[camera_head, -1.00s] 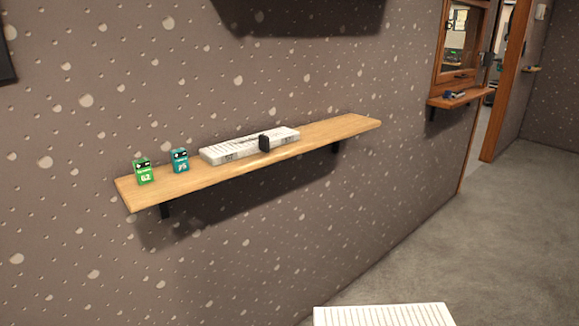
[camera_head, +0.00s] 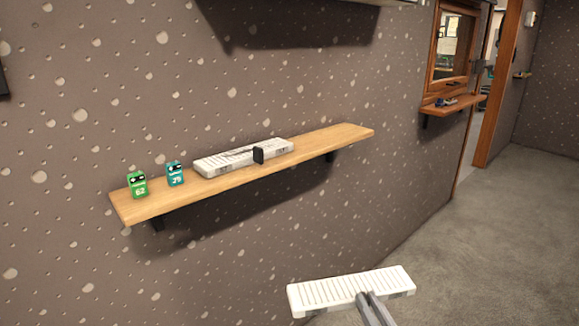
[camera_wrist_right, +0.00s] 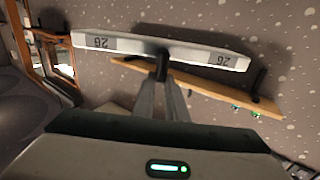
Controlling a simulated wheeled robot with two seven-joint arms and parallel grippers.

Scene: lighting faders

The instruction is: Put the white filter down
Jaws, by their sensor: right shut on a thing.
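My right gripper (camera_head: 366,297) is shut on a white filter (camera_head: 330,288), a flat ribbed slab held in the air in front of the wall shelf, at the lower middle of the head view. In the right wrist view the filter (camera_wrist_right: 165,48) spans the top, with dark number marks near both ends, gripped near its middle by the fingers (camera_wrist_right: 162,66). A second white ribbed slab (camera_head: 225,164) lies on the wooden shelf (camera_head: 335,138) with a small black piece (camera_head: 258,155) at its front. My left gripper is not in view.
A green box (camera_head: 137,186) and a teal box (camera_head: 175,174) stand on the shelf's left end. The shelf's right end is bare. A wooden-framed window (camera_head: 452,50) with a small ledge (camera_head: 455,104) is at the right, and grey floor (camera_head: 480,230) lies below.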

